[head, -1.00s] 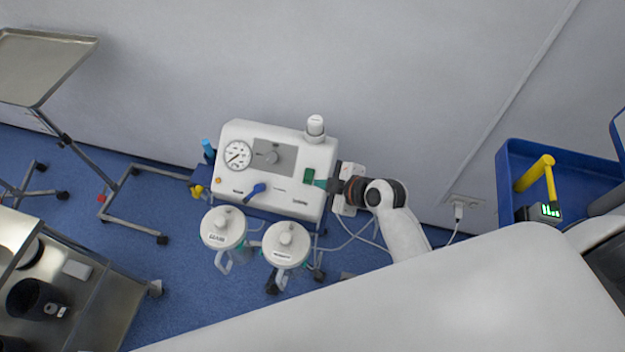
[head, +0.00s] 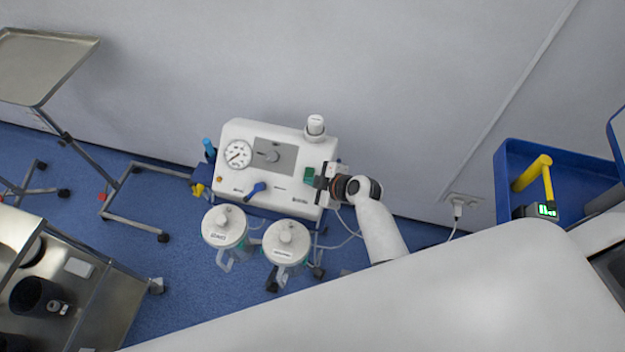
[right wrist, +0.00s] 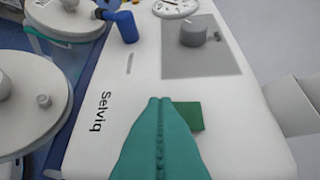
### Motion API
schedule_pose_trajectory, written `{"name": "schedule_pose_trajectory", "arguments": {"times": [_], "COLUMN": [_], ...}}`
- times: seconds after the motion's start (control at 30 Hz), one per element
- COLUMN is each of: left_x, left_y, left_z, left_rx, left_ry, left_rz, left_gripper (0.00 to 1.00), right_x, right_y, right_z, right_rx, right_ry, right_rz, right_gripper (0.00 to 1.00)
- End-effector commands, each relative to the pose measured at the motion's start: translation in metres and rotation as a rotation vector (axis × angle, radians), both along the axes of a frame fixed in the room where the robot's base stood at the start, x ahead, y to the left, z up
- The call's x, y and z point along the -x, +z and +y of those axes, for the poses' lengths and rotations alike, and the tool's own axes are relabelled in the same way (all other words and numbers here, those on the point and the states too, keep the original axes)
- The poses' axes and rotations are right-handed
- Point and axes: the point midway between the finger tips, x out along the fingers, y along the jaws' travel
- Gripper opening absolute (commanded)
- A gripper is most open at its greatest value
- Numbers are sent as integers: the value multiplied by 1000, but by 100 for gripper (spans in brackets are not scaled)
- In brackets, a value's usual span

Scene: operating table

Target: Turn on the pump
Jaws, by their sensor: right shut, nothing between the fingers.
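The pump (head: 262,185) is a white box with a round gauge (head: 238,154), a grey panel with a knob (head: 271,156), a blue lever (head: 256,190) and a green switch (head: 309,175) near its right edge. My right gripper (head: 318,183) is at the right end of the pump front, close to the green switch. In the right wrist view its teal fingers (right wrist: 160,101) are shut and empty, and partly cover the green switch (right wrist: 188,116). I cannot tell whether they touch it. My left gripper is not in view.
Two white-lidded jars (head: 224,226) hang below the pump front. A metal cart (head: 110,300) stands at lower left and a tray stand (head: 45,65) at upper left. A blue bin (head: 560,180) is at the right. A cable runs to a wall socket (head: 461,203).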

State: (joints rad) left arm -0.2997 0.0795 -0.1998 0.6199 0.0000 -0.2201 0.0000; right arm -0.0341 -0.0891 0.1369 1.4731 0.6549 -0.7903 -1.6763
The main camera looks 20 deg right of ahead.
Motion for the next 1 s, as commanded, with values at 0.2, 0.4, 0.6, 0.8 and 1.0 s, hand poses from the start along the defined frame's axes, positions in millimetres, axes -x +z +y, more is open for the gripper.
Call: {"name": "schedule_pose_trajectory", "arguments": {"times": [0.2,0.4,0.6,0.8,1.0], "left_x": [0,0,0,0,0], "left_y": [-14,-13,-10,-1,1], "left_z": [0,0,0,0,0], "left_rx": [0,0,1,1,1], "left_ry": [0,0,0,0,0], "left_rz": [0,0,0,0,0], "left_gripper": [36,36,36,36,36], "right_x": [-1,-2,-2,-2,-2], "right_y": [-8,-4,-1,10,13], "right_z": [-4,-4,-4,-3,-3], "right_rx": [26,30,30,31,30], "right_ry": [0,-6,-4,-4,-4], "right_rz": [-22,-34,-33,-34,-33], "right_gripper": [0,0,0,0,0]}}
